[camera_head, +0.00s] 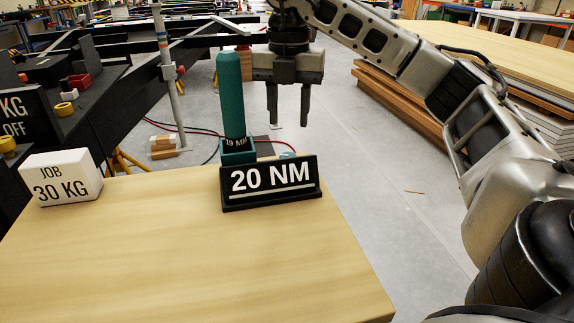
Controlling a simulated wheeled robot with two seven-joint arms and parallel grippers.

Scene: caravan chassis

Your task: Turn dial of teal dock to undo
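The teal dock (236,150) stands at the far edge of the wooden table, partly hidden behind the black "20 NM" sign. A tall teal cylinder (231,95) rises upright from it, with a dark band near its foot that reads "19 NM". I cannot make out a separate dial. My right gripper (288,120) points down to the right of the teal cylinder, apart from it. Its two fingers are spread with nothing between them. My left gripper is not in view.
The "20 NM" sign (271,184) stands in front of the dock. A white "JOB 30 KG" block (61,177) sits at the table's left. The wooden table (190,260) is otherwise clear. Black chassis beams (120,90) lie behind left; stacked boards (402,100) stand behind right.

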